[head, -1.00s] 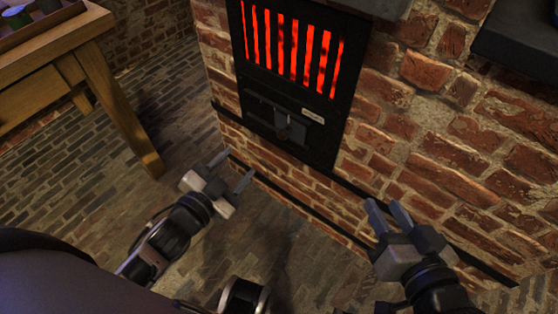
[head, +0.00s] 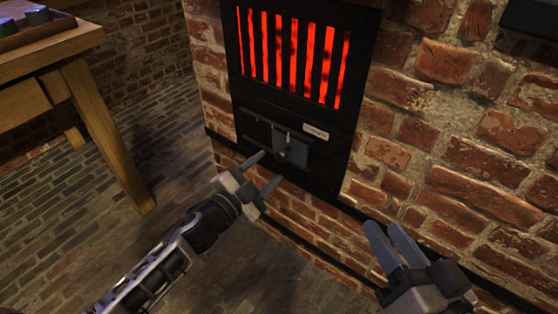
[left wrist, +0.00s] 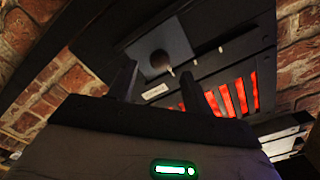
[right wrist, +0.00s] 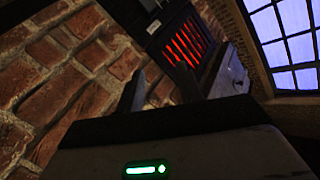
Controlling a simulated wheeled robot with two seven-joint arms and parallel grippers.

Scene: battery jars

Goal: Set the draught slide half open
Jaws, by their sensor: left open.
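The draught slide is a grey plate (head: 292,140) with a small round knob (head: 284,155), set in the black stove front below the glowing grate. In the left wrist view the slide (left wrist: 172,38) and its knob (left wrist: 159,60) show beyond my fingers, beside a row of small pale marks. My left gripper (head: 267,170) is open and empty, its fingers pointing at the slide's lower edge, with the knob just beyond the tips. I cannot tell the exact gap. My right gripper (head: 385,227) is open and empty in front of the bricks, lower right of the stove.
A pale label (head: 316,131) sits right of the slide. The red-glowing grate (head: 290,50) is above it. Brick wall (head: 450,150) surrounds the stove front, with a dark ledge (head: 290,240) low down. A wooden table (head: 85,100) stands at the left. The floor between is clear.

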